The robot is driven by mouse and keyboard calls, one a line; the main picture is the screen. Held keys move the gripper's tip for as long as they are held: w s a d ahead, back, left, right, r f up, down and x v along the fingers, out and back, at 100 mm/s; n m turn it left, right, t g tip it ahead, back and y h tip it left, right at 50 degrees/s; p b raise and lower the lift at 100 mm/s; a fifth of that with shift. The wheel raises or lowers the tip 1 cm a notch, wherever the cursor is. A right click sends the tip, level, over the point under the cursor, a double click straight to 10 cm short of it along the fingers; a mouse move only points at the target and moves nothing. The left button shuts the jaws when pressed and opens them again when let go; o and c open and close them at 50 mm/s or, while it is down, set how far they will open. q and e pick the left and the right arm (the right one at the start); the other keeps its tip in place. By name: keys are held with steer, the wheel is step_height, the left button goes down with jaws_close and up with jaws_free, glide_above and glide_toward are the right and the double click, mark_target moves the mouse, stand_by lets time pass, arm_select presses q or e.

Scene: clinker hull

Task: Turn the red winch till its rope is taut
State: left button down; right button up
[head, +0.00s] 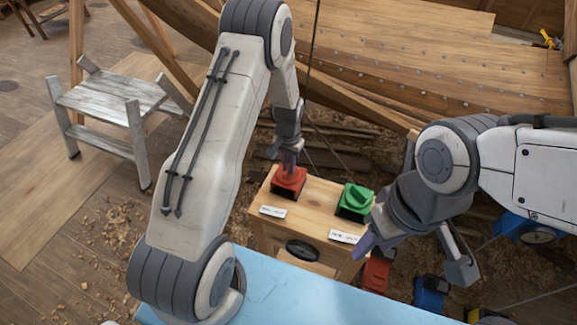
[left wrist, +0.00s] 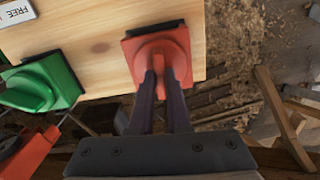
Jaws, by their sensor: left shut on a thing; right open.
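In the left wrist view the two fingers (left wrist: 165,80) grip the ridge of the red knob (left wrist: 160,48) from both sides. A red device (head: 375,274), possibly the winch, is partly hidden beside the box; a red part also shows in the left wrist view (left wrist: 28,158). My right gripper (head: 413,256) is open and empty, right of the box. I cannot tell the rope's tension.
A green knob (head: 355,199) sits beside the red one; labels lie in front of both. Blue devices (head: 430,294) stand at right. A pale blue surface (head: 300,299) is in front. A grey stool (head: 110,100) stands left, the planked hull (head: 420,55) behind. Shavings litter the floor.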

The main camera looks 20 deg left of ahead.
stand_by(0.5)
arm_select(q)
steer(key=c, duration=0.9)
jaws_free()
step_height(320, 180, up, 11)
steer(key=shift+f+b, duration=0.2)
steer(key=shift+b, duration=1.05)
steer(key=s+d+r+m, duration=0.3)
steer(key=s+d+r, duration=0.7)
steer(key=s+d, duration=0.25)
steer(key=s+d+m, duration=0.1)
steer(key=s, duration=0.4)
steer(key=s+d+r, duration=0.1)
steer(key=s, duration=0.5)
steer(key=s+d+r+m+h, duration=0.1)
steer(key=s, duration=0.5)
steer(key=shift+d+r+m, duration=0.1)
steer(key=shift+r+m, duration=0.1)
steer(key=shift+m, duration=0.1)
